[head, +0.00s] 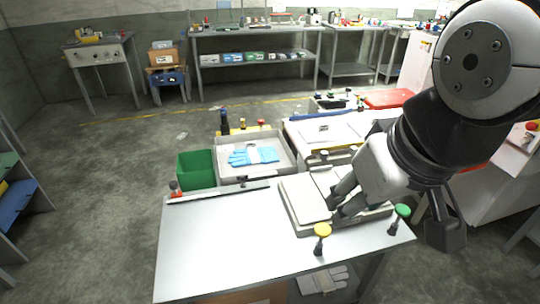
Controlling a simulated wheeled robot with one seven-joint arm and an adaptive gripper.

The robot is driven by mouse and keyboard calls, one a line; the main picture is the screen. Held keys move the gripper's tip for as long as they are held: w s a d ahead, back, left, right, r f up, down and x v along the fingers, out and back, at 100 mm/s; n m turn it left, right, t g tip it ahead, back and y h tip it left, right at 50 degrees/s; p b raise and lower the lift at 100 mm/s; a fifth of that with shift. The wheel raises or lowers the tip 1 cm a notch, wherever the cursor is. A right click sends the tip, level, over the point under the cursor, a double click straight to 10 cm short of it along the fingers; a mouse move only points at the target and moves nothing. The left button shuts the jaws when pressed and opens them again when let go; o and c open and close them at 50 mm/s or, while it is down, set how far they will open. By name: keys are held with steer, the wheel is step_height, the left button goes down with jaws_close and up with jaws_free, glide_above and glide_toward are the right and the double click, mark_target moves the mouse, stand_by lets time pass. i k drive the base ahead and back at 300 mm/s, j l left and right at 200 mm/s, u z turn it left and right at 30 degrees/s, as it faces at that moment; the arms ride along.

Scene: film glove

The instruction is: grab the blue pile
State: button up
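The blue pile (253,156) looks like light-blue gloves with a pale band across them. It lies in a grey tray (284,169) beyond the far edge of the metal table. My gripper (334,208) is at the right of the picture, low over a shallow pale box on the table, nearer to me and to the right of the blue pile. Its two dark fingers look apart, and I see nothing held between them. It does not touch the blue pile.
The pale box (304,201) sits on the metal table (220,245). Yellow (322,230) and green (402,211) knobs stand at its near side. A green bin (196,170) is left of the grey tray. White gloves (322,281) lie below the table.

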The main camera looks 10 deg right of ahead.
mark_target(254, 156)
steer(key=j+u, duration=0.1)
steer(key=u, duration=0.3)
steer(key=i+j+u, duration=0.15)
steer(key=j+u, duration=0.15)
steer(key=j, duration=0.2)
steer(key=i+j+u, duration=0.25)
steer(key=j, duration=0.2)
steer(key=i+j+u, duration=0.15)
steer(key=j+u, duration=0.15)
steer(key=i+j+u, duration=0.25)
steer(key=j, duration=0.2)
steer(key=i+j+u, duration=0.1)
steer(key=i+j, duration=0.15)
steer(key=i, duration=0.15)
steer(key=i+j+u, duration=0.1)
steer(key=i+j, duration=0.15)
steer(key=i, duration=0.15)
steer(key=i+z, duration=0.4)
steer(key=i+j+z, duration=0.1)
steer(key=i+z, duration=0.35)
steer(key=i+l+z, duration=0.15)
steer(key=i+z, duration=1)
steer(key=z, duration=0.15)
steer(key=i+j+z, duration=0.55)
steer(key=i+z, duration=0.2)
steer(key=i+j+z, duration=0.5)
steer(key=z, duration=0.15)
